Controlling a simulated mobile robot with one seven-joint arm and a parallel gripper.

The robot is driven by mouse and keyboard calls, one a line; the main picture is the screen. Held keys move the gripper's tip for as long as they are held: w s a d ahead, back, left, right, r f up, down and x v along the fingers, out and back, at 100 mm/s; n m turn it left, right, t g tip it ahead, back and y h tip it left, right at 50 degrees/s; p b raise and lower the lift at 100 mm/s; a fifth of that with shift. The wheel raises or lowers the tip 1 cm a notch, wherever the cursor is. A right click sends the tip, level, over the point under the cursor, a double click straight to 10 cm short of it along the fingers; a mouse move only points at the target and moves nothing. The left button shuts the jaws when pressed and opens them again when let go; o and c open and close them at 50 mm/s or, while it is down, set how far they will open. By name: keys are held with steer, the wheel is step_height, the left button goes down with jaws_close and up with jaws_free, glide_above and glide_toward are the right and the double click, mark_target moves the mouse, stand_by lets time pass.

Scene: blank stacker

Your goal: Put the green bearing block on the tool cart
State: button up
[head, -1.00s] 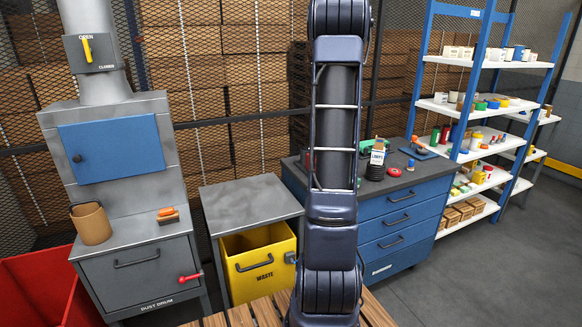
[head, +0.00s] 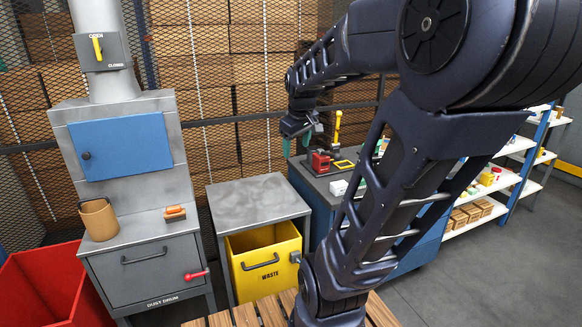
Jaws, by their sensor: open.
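My gripper (head: 301,140) is at the end of my raised, bent arm, above the left end of the blue drawer unit. Its teal fingers point down and are apart, with nothing seen between them. The blue drawer unit (head: 314,204) has a dark top and is partly covered by my arm; I cannot tell whether it is the tool cart. I cannot make out the green bearing block for certain; much of the unit's top is hidden behind my arm.
On the unit's top are a red device (head: 320,162), a yellow frame (head: 343,165) and a white piece (head: 338,187). A bare grey table (head: 255,196) stands left of it over a yellow waste bin (head: 265,268). White shelves (head: 497,183) stand at the right.

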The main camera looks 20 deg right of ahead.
steer(key=s+a+f+m, duration=0.1)
steer(key=s+a+m, duration=0.3)
steer(key=s, duration=0.6)
steer(key=shift+a+f+t+y, duration=0.3)
steer(key=shift+a+f+t, duration=0.1)
steer(key=shift+a, duration=0.65)
